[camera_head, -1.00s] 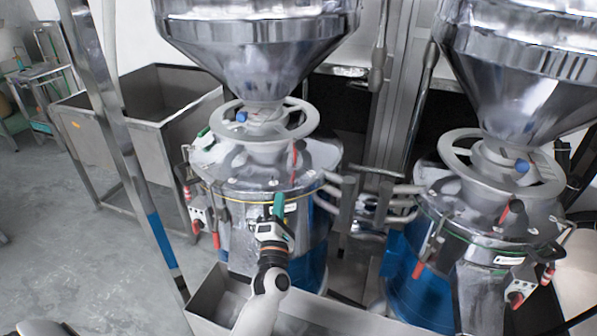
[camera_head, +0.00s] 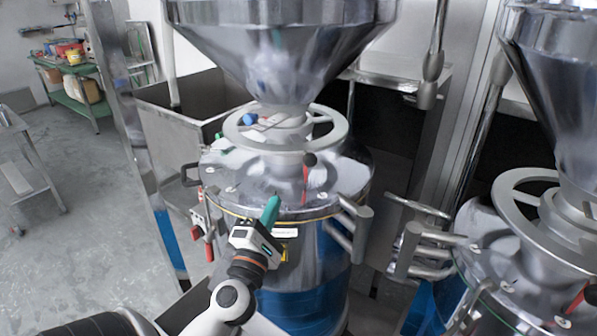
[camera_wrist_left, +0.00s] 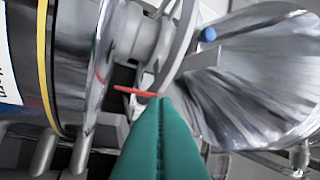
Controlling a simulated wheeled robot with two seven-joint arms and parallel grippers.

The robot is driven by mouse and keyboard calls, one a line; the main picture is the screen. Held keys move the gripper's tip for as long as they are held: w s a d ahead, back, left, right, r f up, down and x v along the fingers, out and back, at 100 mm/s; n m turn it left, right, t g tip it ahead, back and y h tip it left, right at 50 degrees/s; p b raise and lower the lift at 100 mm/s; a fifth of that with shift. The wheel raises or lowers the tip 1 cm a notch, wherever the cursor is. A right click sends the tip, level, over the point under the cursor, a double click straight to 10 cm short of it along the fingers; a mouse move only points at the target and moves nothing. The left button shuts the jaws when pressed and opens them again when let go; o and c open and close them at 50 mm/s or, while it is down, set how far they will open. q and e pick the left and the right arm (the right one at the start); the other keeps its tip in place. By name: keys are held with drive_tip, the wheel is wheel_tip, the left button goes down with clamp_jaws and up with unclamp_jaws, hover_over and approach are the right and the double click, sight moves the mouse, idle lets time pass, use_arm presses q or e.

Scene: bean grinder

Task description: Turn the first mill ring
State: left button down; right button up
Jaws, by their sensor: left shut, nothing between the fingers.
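The first mill ring (camera_head: 234,127) is a grey spoked wheel around the neck under the left steel hopper (camera_head: 285,50), above the round mill body (camera_head: 240,182). My left gripper (camera_head: 272,207) has teal fingers, shut and empty, in front of the mill lid's near edge, below the ring. In the left wrist view the shut fingers (camera_wrist_left: 160,120) point toward a red lever (camera_wrist_left: 136,91), with the ring (camera_wrist_left: 181,45) just beyond. The ring also carries a blue knob (camera_wrist_left: 208,34), seen in the head view (camera_head: 250,119) at its back left. My right gripper is not in view.
A second mill with its own ring (camera_head: 515,187) and hopper stands at the right. Steel pipe handles (camera_head: 418,237) lie between the mills. A steel bin (camera_head: 180,112) stands behind at left. The floor (camera_head: 85,235) at left is open.

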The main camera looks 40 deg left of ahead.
use_arm(q)
drive_tip(key=p+x, duration=0.1)
drive_tip(key=x, duration=0.5)
drive_tip(key=shift+w+d+r, duration=0.1)
drive_tip(key=shift+w, duration=0.1)
drive_tip(key=shift+w+d+r+p, duration=0.25)
drive_tip(key=shift+w+p, duration=0.1)
drive_tip(key=shift+w, duration=0.05)
drive_tip(key=shift+w+d+r+p, duration=0.25)
drive_tip(key=shift+w+p, duration=0.1)
drive_tip(key=shift+w, duration=0.1)
drive_tip(key=shift+w+d+r, duration=0.15)
drive_tip(key=shift+w+d, duration=0.15)
drive_tip(key=shift+w, duration=0.25)
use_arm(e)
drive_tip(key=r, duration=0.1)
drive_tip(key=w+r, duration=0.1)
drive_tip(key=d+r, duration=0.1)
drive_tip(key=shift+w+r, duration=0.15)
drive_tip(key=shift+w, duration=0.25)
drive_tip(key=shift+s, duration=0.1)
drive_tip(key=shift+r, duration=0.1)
